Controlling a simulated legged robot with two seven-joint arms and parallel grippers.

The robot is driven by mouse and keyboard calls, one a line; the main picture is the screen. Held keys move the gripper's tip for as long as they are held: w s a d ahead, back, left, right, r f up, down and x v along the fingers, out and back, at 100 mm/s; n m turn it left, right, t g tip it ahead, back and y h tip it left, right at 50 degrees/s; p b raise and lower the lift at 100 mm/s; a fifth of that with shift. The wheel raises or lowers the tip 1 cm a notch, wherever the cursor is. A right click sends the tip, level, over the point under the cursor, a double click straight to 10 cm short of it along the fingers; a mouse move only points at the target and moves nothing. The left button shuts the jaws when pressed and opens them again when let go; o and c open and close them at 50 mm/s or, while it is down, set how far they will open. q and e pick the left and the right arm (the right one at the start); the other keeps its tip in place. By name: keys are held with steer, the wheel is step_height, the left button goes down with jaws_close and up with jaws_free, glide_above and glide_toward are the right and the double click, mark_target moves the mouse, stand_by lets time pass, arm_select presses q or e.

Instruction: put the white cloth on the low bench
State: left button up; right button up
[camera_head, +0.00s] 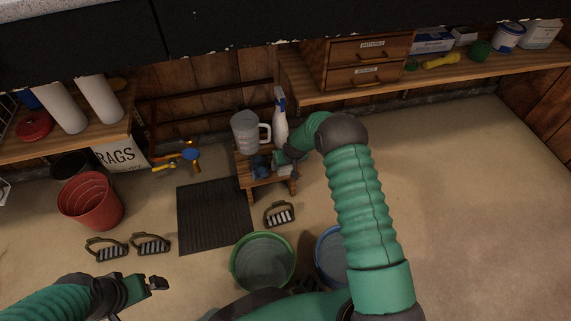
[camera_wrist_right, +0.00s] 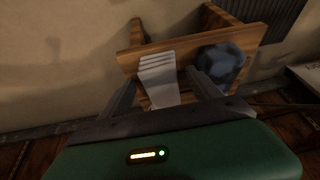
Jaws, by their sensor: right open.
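The low bench (camera_head: 256,184) is a small wooden stool at the centre of the head view; its plank also shows in the right wrist view (camera_wrist_right: 190,42). The white cloth (camera_wrist_right: 158,78) is a folded stack on the bench top, by its edge; in the head view it is mostly hidden by my arm. My right gripper (camera_wrist_right: 162,95) is open, with one finger on each side of the cloth; whether they touch it is unclear. My left gripper (camera_head: 155,284) is low at the left of the head view, away from the bench, its opening unclear.
A clear jug (camera_head: 246,132), a white spray bottle (camera_head: 281,122) and a dark blue item (camera_wrist_right: 222,62) crowd the bench. Floor at right is clear.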

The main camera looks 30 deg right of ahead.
steer(key=p+v, duration=0.6)
steer(key=v, duration=0.5)
steer(key=shift+r, duration=0.25)
steer(key=shift+s+f, duration=0.1)
